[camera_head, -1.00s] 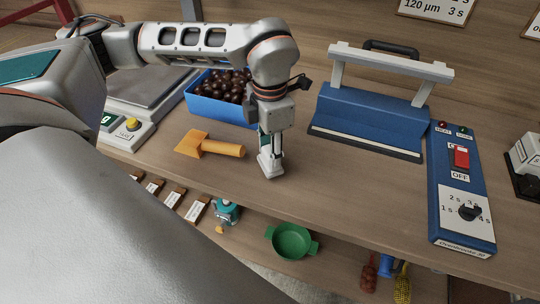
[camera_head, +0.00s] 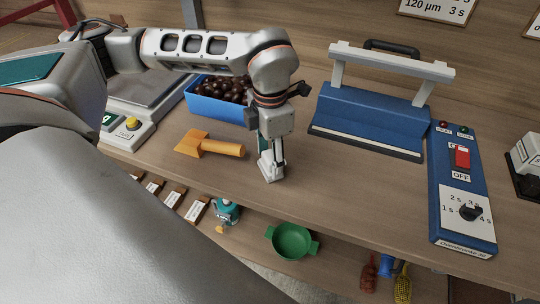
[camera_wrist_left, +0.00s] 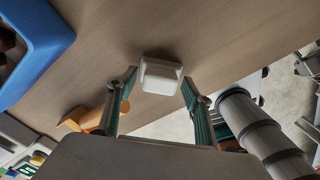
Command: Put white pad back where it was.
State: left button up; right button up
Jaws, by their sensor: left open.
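The white pad (camera_wrist_left: 161,75) is a small pale block with rounded edges on the wooden bench, near its front edge in the left wrist view. My left gripper (camera_head: 271,168) points down at the bench, in front of the blue crate. In the left wrist view its two fingers stand apart, one on each side of the pad, with gaps showing between them and it. In the head view the fingers cover the spot, and I cannot tell the pad from the pale fingertips there. My right gripper is out of view.
An orange scoop (camera_head: 210,146) lies just left of the gripper. Behind are a blue crate (camera_head: 215,111) of chestnuts and a scale (camera_head: 128,133). A blue sealer (camera_head: 368,118) and its control box (camera_head: 458,180) stand right. A green pan (camera_head: 290,242) sits on a lower shelf.

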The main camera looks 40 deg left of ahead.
aim_at(270, 156)
pick_arm(q)
notch_tip(270, 156, up, 12)
jog(key=shift+p, duration=0.35)
dwell(0.5)
